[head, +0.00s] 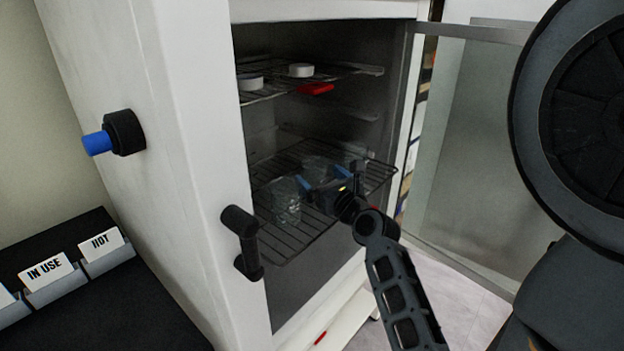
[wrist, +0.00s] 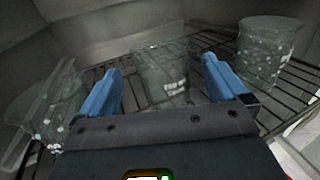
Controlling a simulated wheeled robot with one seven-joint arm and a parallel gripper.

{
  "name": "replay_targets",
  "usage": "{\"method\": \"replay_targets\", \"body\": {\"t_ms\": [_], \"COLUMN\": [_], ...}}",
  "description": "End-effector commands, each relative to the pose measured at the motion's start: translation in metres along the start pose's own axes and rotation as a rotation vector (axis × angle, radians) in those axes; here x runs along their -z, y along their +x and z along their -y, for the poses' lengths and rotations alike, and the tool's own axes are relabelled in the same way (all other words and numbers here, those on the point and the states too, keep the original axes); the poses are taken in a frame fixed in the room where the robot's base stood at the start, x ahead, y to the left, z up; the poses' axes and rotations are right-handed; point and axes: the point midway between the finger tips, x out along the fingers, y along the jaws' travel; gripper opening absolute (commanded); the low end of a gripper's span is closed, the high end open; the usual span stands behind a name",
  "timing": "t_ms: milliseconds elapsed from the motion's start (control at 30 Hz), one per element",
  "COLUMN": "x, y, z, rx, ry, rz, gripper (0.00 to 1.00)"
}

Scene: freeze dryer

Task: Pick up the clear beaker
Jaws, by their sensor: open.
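My gripper (head: 322,178) is inside the freeze dryer at the lower wire shelf, its two blue fingers apart. In the wrist view my gripper (wrist: 161,72) is open, with a clear beaker (wrist: 160,72) showing in the gap; I cannot tell whether either finger touches it. This beaker also shows faintly behind the fingers in the head view (head: 316,164). A second clear beaker stands left of the gripper in the head view (head: 286,204) and at the left of the wrist view (wrist: 42,108). A third clear beaker (wrist: 268,52) stands at the right.
The lower wire shelf (head: 285,248) holds the glassware. The upper shelf (head: 262,95) carries white round items (head: 301,70) and a red item (head: 316,88). The glass door (head: 470,130) is open at the right. The cabinet's black handle (head: 243,242) projects at the front left.

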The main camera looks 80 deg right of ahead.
Motion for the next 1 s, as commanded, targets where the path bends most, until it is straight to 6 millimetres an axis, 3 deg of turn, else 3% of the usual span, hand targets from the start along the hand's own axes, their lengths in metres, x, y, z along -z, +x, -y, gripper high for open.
{"method": "replay_targets", "body": {"t_ms": [500,800,1000], "x": [-0.003,-0.002,-0.002], "y": [0.061,0.065,0.065], "z": [0.003,0.003,0.003], "rx": [-0.001,0.000,0.000], "ry": [0.000,0.000,0.000], "rz": [0.001,0.000,0.000], "gripper": [0.99,0.99,0.80]}}
